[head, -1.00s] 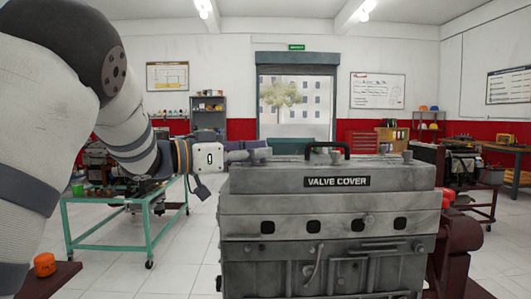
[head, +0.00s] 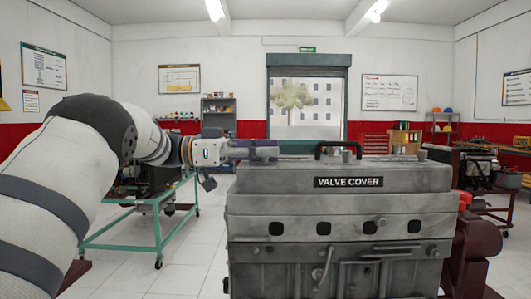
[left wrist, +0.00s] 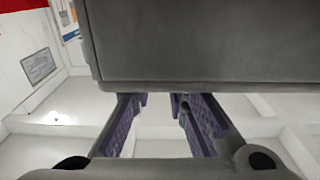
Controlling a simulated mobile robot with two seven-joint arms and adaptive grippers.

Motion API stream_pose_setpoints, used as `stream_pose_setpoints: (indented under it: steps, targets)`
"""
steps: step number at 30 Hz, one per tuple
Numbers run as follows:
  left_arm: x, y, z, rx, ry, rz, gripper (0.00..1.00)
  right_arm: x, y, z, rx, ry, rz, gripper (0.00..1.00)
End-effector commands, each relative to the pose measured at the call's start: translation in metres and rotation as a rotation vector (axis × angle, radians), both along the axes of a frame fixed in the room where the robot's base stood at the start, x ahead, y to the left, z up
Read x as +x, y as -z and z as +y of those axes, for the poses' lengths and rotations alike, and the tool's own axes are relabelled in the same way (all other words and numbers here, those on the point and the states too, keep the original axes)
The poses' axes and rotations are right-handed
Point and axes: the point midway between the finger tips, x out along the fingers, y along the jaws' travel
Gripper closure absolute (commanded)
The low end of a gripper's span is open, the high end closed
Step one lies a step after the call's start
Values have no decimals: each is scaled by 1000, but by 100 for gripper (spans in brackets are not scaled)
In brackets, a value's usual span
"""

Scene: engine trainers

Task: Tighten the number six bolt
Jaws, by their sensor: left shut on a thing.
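The grey engine (head: 340,225) with the valve cover (head: 400,178), labelled "VALVE COVER", stands in front of me in the head view. My left gripper (head: 266,152) lies level from the left, its fingers at the left end of the cover's top. It is shut on what seems to be the bolt there, mostly hidden by the fingers. Another bolt (head: 421,155) stands at the cover's right end. No bolt numbers are readable. In the left wrist view, the purple-padded fingers (left wrist: 160,103) show below a large grey surface, seemingly the cover (left wrist: 200,45). My right gripper is not in view.
A black handle (head: 338,146) rises from the cover's top between the bolts. A green-framed cart (head: 155,225) stands at left behind my arm. A dark red stand (head: 472,250) is at the engine's right. Tiled floor is open left of the engine.

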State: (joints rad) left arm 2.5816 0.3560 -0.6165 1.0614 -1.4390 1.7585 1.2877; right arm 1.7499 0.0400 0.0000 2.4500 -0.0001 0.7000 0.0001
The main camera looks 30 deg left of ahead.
Motion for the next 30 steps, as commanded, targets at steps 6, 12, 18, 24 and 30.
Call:
stream_pose_setpoints:
  steps: [6, 12, 18, 24, 30]
  targets:
    - [0, 0, 0, -1, 3, 1, 100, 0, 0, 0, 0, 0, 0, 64]
    - [0, 0, 0, -1, 3, 1, 67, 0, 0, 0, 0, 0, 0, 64]
    - [0, 0, 0, 0, 2, 0, 64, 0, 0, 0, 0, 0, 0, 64]
    - [-5, -1, 8, -1, 1, -2, 64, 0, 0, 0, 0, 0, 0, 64]
    - [-31, 0, 54, 0, -2, -1, 64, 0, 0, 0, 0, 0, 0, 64]
